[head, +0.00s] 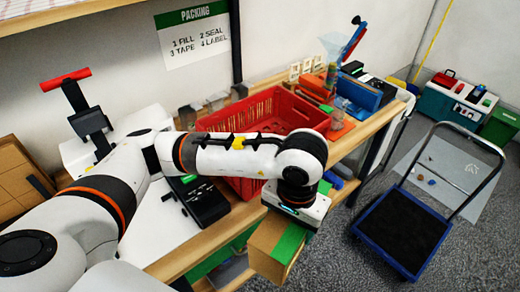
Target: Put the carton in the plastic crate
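The brown carton (267,243) with green tape (287,243) hangs tilted just under my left gripper (297,212), in front of the bench's front edge. Nothing else is seen supporting it. The fingertips are hidden, but the gripper appears shut on the carton. The red plastic crate (312,115) stands on the bench behind my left forearm, which covers part of its near side. The carton is outside the crate, nearer to me and lower than its rim. The part of the crate's inside that I can see looks empty. My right gripper is not in view.
The wooden bench (362,132) holds orange and blue bins (358,92) right of the crate and a black device (205,203) left of it. A blue cart (402,230) stands on the floor at right. Brown boxes (22,185) are at far left.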

